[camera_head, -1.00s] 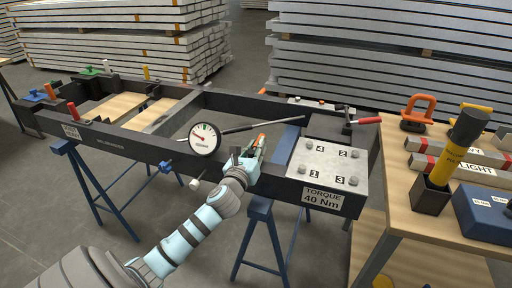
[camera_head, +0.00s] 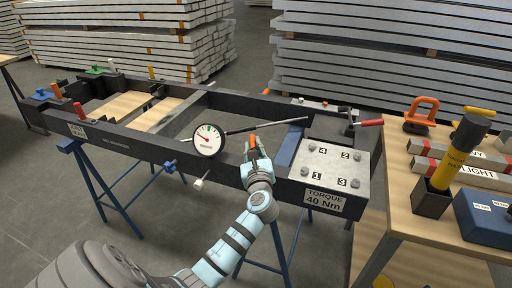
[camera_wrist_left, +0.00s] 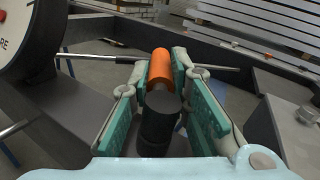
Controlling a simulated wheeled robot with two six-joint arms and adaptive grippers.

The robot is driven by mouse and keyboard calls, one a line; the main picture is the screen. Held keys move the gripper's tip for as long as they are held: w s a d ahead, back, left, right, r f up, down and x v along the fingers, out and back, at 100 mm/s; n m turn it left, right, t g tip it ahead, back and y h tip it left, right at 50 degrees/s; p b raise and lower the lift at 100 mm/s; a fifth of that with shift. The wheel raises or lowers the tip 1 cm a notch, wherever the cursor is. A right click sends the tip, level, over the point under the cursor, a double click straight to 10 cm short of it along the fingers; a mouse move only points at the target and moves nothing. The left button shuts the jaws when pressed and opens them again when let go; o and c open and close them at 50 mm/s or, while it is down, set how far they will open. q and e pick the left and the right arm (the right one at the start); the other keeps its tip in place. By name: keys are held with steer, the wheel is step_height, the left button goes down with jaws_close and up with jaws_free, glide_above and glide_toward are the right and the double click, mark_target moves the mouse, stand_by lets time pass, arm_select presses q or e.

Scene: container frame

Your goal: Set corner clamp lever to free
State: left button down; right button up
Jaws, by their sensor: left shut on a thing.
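My left gripper (camera_head: 256,150) is at the near rail of the dark frame (camera_head: 130,148), right of the round gauge. It is shut on an orange-and-black handle (camera_wrist_left: 160,72), which stands between the fingers in the left wrist view (camera_wrist_left: 165,95). Its lower end is hidden, and I cannot tell whether it is fixed to the frame. A red-handled lever (camera_head: 369,122) points right from a black clamp at the frame's far right corner, apart from the gripper. Another red handle (camera_head: 79,110) stands upright near the left corner. My right gripper is not in view.
The gauge (camera_head: 208,140) and a thin dark rod (camera_head: 265,126) are close to the gripper. A numbered bolt plate (camera_head: 332,168) lies to its right. A wooden table (camera_head: 405,215) with tools stands at the right. Blue trestles (camera_head: 110,190) support the frame.

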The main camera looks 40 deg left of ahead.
arm_select(q)
steer(key=shift+s+a+n+g+y, duration=0.1)
steer(key=shift+s+n+g+y, duration=0.05)
steer(key=shift+n+g+y, duration=0.4)
steer(key=c, duration=1.5)
jaws_free()
steer(key=shift+s+a+r, duration=0.1)
steer(key=shift+s, duration=0.05)
steer(key=shift+w, duration=0.2)
steer(key=shift+s+d, duration=0.1)
steer(key=shift+d, duration=0.15)
steer(key=v, duration=1.1)
steer(key=shift+s+d, duration=0.15)
steer(key=shift+d, duration=0.15)
